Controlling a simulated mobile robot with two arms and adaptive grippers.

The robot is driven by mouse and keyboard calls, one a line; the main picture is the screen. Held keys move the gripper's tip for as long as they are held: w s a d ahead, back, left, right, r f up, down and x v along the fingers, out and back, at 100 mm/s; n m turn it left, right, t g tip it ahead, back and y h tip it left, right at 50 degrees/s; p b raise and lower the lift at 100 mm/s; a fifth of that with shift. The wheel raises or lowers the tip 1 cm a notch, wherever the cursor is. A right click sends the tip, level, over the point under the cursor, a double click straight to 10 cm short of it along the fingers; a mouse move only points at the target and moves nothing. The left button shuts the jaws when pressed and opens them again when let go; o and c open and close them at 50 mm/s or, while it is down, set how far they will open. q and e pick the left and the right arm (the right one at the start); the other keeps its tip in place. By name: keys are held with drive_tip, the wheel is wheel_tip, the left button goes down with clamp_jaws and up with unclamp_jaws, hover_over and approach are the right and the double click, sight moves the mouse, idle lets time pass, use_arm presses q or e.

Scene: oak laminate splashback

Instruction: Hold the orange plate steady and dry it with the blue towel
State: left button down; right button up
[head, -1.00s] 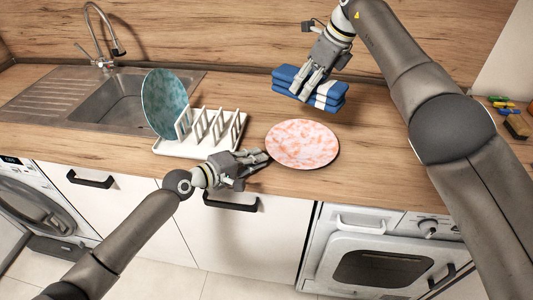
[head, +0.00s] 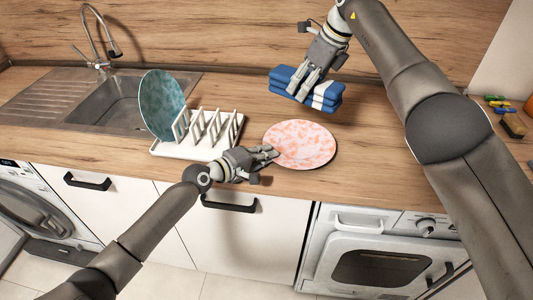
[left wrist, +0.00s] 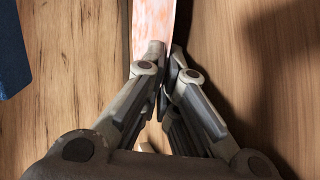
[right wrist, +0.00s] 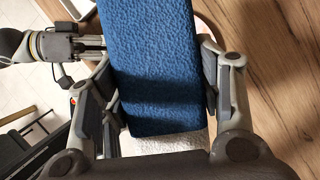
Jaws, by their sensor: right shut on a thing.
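The orange-and-white speckled plate (head: 305,143) lies on the wooden counter near its front edge. In the left wrist view the plate (left wrist: 152,20) shows as a narrow strip at the fingertips. My left gripper (head: 274,154) is at the plate's left rim, its fingers close together on either side of the edge (left wrist: 164,52); I cannot tell whether they clamp it. My right gripper (head: 302,84) is shut on the folded blue towel with white stripes (head: 325,97), above the counter behind the plate. The towel (right wrist: 150,60) fills the space between its fingers in the right wrist view.
A white dish rack (head: 196,148) holding a teal plate (head: 161,105) stands left of the orange plate. A sink with a tap (head: 105,100) is farther left. Small coloured items (head: 498,102) lie at the far right. Counter right of the orange plate is clear.

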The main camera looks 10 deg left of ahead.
wheel_tip(320, 180, down, 10)
drive_tip(key=w+d+r+m+t+h, duration=0.1)
drive_tip(key=d+m+t, duration=0.1)
drive_tip(key=m, duration=0.3)
hover_over(310, 142)
drive_tip(key=a, duration=0.2)
drive_tip(key=shift+s+d+f, duration=0.1)
drive_tip(key=shift+s+f, duration=0.1)
drive_tip(key=shift+f, duration=1.1)
drive_tip(key=shift+s+d+f, duration=0.1)
drive_tip(key=shift+s+f, duration=0.1)
drive_tip(key=shift+f, duration=1.1)
drive_tip(key=shift+f, duration=0.25)
drive_tip(key=shift+f, duration=0.4)
drive_tip(key=shift+a, duration=0.1)
drive_tip(key=shift+s+a, duration=0.55)
drive_tip(key=shift+a, duration=0.1)
drive_tip(key=shift+w+d+f, duration=0.1)
drive_tip(key=shift+w+d, duration=0.4)
drive_tip(key=shift+d, duration=0.3)
drive_tip(key=shift+w+d+f, duration=0.1)
drive_tip(key=shift+w+d, duration=0.4)
drive_tip(key=shift+d, duration=0.25)
